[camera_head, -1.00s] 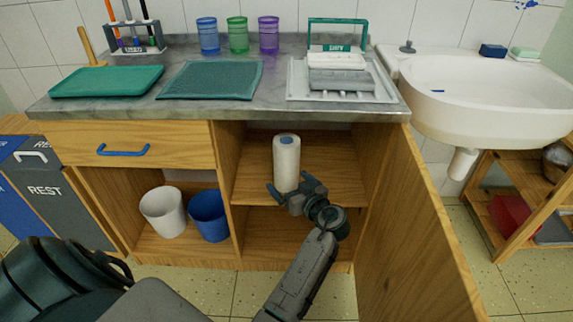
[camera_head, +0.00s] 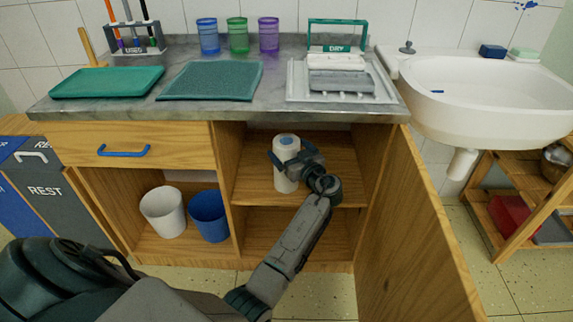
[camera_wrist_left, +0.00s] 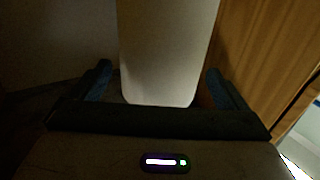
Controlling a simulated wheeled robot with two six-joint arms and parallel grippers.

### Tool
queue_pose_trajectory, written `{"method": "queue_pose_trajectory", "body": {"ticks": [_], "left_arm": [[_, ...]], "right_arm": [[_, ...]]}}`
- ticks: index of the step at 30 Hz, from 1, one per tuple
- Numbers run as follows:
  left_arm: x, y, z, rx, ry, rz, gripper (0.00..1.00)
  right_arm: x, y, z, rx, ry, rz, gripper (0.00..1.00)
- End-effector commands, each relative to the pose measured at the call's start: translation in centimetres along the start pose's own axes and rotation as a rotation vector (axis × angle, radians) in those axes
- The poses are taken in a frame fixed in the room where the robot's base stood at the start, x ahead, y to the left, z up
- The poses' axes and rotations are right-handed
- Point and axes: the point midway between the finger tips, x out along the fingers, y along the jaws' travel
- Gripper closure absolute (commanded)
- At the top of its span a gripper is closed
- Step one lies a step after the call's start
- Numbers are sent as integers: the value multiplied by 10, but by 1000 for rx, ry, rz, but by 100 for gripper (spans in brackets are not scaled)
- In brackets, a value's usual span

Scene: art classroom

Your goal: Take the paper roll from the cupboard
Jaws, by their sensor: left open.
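The white paper roll (camera_head: 286,182) stands upright on the shelf inside the open right part of the cupboard (camera_head: 226,190). Its top shows a blue core. My left gripper (camera_head: 290,158) is open at the roll's upper half, with one finger on each side of it. In the left wrist view the roll (camera_wrist_left: 168,50) stands between the two spread fingers of my left gripper (camera_wrist_left: 160,84), with a narrow dark gap beside each finger. The gripper hides the roll's middle in the head view. My right gripper is not in view.
The open cupboard door (camera_head: 415,235) stands to the right of my arm. A drawer (camera_head: 130,150) is shut at the left. A white bin (camera_head: 162,212) and a blue bin (camera_head: 208,215) stand in the left compartment. The countertop (camera_head: 190,108) lies above the shelf.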

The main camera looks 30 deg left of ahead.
Motion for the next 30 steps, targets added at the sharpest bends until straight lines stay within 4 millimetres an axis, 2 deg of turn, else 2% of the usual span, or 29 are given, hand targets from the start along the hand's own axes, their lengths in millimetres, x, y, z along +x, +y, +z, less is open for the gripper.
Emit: {"method": "queue_pose_trajectory", "body": {"ticks": [1,4,11,21,30], "left_arm": [[10,0,-2,1,3,-1,4],[21,0,-1,1,1,0,4],[23,0,0,0,0,1,4],[23,0,0,0,0,0,68],[24,0,-2,0,1,1,68]], "right_arm": [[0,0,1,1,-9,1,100],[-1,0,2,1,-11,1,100],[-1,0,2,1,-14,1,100],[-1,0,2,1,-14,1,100],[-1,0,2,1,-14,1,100]]}}
